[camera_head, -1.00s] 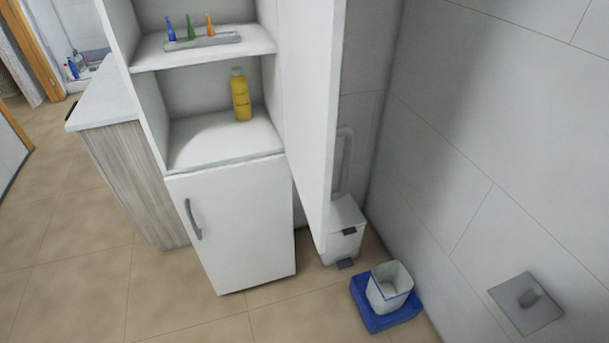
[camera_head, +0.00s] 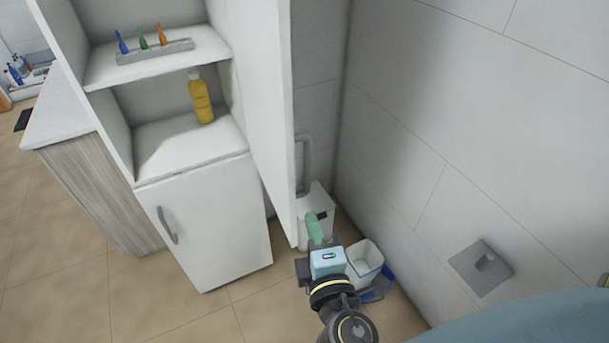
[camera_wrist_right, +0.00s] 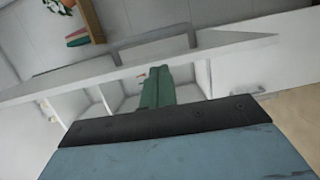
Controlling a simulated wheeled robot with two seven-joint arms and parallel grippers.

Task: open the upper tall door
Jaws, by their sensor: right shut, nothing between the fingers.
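The upper tall door (camera_head: 262,110) is a long white panel standing swung out from the right side of the cabinet, with the shelves exposed. Its grey bar handle (camera_head: 303,165) is on the outer face, facing the wall. My right gripper (camera_head: 313,217), with green fingers, is shut and empty, low beside the door's lower outer corner and below the handle. In the right wrist view, the shut fingers (camera_wrist_right: 158,75) point toward the door (camera_wrist_right: 70,78) and its handle (camera_wrist_right: 155,46). Contact with the door cannot be told. My left gripper is not in view.
A yellow bottle (camera_head: 201,98) and a rack of toothbrushes (camera_head: 155,51) stand on the shelves. The lower door (camera_head: 210,220) is closed. A pedal bin (camera_head: 316,205) and a white bin on a blue tray (camera_head: 366,262) stand near the right wall, close to my arm.

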